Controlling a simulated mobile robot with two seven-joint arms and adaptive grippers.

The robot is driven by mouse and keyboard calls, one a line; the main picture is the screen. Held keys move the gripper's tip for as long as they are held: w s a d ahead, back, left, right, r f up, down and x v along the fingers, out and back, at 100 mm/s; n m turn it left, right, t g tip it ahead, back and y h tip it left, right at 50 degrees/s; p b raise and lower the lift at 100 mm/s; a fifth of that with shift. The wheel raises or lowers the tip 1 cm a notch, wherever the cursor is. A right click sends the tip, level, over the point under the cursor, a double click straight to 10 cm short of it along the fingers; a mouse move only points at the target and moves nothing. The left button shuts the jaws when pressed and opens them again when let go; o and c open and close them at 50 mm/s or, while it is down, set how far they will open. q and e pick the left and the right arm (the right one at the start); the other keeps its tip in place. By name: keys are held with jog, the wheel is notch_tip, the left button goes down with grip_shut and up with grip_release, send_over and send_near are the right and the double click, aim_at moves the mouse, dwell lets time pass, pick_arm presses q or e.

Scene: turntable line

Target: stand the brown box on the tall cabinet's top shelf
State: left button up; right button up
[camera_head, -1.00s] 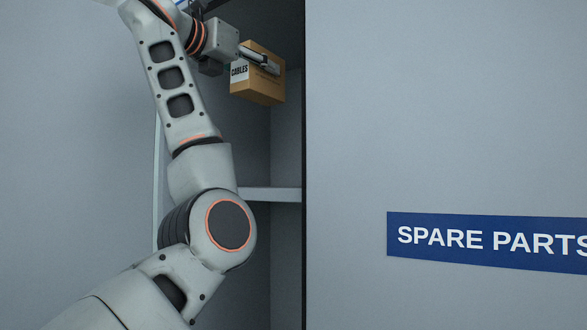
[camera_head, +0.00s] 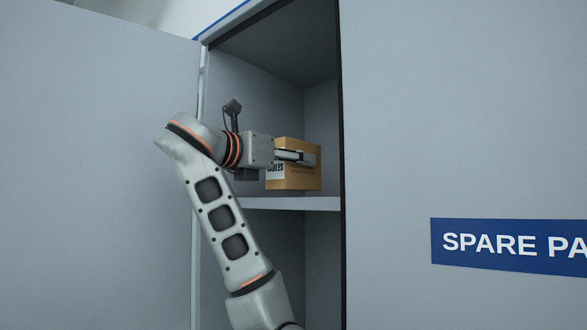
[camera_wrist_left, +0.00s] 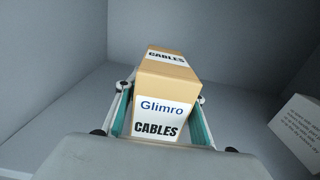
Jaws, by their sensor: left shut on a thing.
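The brown box (camera_head: 298,181) is upright inside the tall cabinet, just above or on the top shelf (camera_head: 290,204); I cannot tell whether its base touches. My left gripper (camera_head: 306,158) reaches in from the left and is shut on it, fingers along its sides. In the left wrist view the box (camera_wrist_left: 166,85) sits between the two fingers, with "Glimro" and "CABLES" labels facing the camera. Its underside is hidden there. My right gripper is in neither view.
The cabinet's left door (camera_head: 100,130) stands open. A flat grey front (camera_head: 460,110) with a blue "SPARE PARTS" sign (camera_head: 510,247) is on the right. A white printed box or panel (camera_wrist_left: 299,130) is close at right in the wrist view.

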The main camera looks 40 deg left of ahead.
pick_arm(q)
jog(key=shift+f, duration=0.75)
jog(key=o, duration=1.3)
jog(key=shift+o, duration=0.2)
